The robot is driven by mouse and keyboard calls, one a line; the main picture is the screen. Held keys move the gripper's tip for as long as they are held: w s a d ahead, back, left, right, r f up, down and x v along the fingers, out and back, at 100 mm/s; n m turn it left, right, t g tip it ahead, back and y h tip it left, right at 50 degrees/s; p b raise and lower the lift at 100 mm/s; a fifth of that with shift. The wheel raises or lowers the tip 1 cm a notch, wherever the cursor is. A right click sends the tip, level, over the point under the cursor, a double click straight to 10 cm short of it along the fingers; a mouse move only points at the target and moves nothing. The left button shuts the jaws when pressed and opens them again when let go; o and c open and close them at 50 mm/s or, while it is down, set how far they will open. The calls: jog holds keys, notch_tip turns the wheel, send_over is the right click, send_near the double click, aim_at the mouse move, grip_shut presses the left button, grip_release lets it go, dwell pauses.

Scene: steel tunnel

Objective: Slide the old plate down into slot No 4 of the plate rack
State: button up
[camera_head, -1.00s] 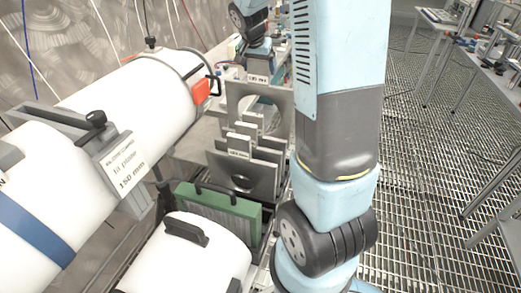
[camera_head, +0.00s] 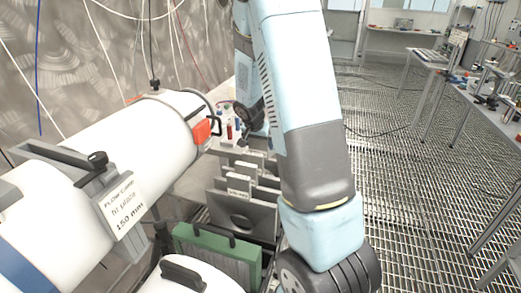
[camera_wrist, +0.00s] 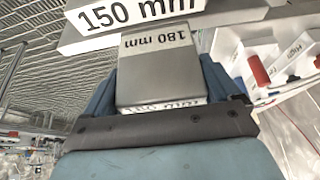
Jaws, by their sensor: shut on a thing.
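The old plate, a grey steel plate with a tab marked 180 mm, is between my gripper's fingers; its tab (camera_wrist: 155,68) shows in the wrist view. My gripper (camera_wrist: 160,75) is shut on this tab, with a blue finger on each side. In the head view my arm hides the gripper and held plate. The plate rack (camera_head: 232,196) stands beside the white pipe with several grey plates upright in it. The front plate (camera_head: 240,214) has a round hole. Slot No 4 cannot be made out.
A grey piece labelled 150 mm (camera_wrist: 130,14) lies close beyond the held tab. Open grating floor lies to the right.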

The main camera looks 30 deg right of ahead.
aim_at(259, 149)
notch_tip(259, 149, down, 3)
jog(key=shift+f, duration=0.15)
jog(key=o, duration=1)
